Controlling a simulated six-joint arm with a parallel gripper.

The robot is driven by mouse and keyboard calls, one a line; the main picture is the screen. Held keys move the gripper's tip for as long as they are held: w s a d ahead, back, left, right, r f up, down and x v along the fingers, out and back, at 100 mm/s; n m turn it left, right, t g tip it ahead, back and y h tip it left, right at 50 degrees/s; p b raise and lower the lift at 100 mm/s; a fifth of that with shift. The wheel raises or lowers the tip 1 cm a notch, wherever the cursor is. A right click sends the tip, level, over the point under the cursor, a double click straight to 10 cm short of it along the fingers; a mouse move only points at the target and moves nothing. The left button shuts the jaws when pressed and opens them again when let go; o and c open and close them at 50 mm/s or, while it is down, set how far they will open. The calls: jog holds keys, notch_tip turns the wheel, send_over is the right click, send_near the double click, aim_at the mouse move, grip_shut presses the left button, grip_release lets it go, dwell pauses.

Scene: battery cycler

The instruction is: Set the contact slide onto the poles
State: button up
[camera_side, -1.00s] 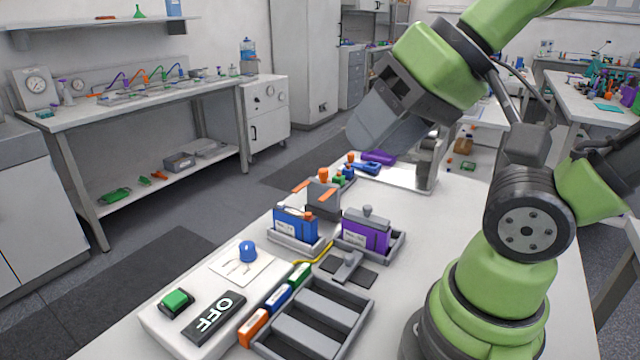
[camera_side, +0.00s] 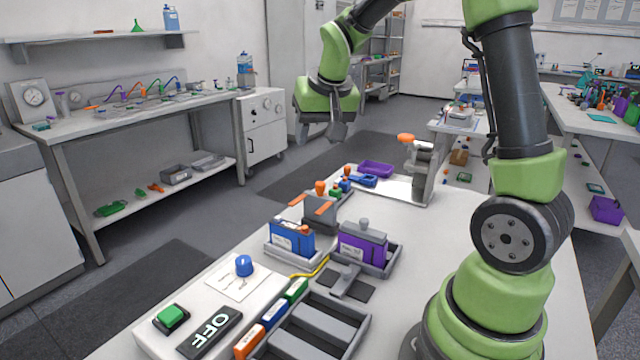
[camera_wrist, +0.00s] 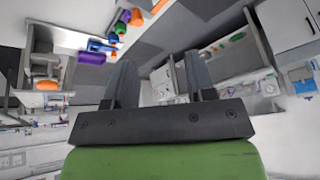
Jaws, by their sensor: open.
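What looks like the contact slide is a grey block with orange strips (camera_side: 320,211), standing behind the blue battery (camera_side: 291,238). The blue battery sits upright in a light grey cradle, with an orange piece at its top right. The poles are too small to make out, and I cannot tell whether the slide touches them. A purple battery (camera_side: 361,242) with a grey knob stands in a darker tray to the right. My gripper (camera_side: 325,132) is open and empty, high above the far end of the bench. Its two dark fingers (camera_wrist: 160,62) stand apart in the wrist view.
An OFF panel (camera_side: 210,333), a green button (camera_side: 171,317) and a blue knob (camera_side: 244,265) are at the front left. An empty grey divided tray (camera_side: 362,326) lies beside them.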

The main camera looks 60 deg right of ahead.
jog(key=m+g, duration=0.1)
send_near(320, 183)
jog(key=shift+h, duration=0.4)
jog(key=x, duration=1)
jog(key=shift+a+f, duration=0.15)
jog(key=shift+a, duration=0.1)
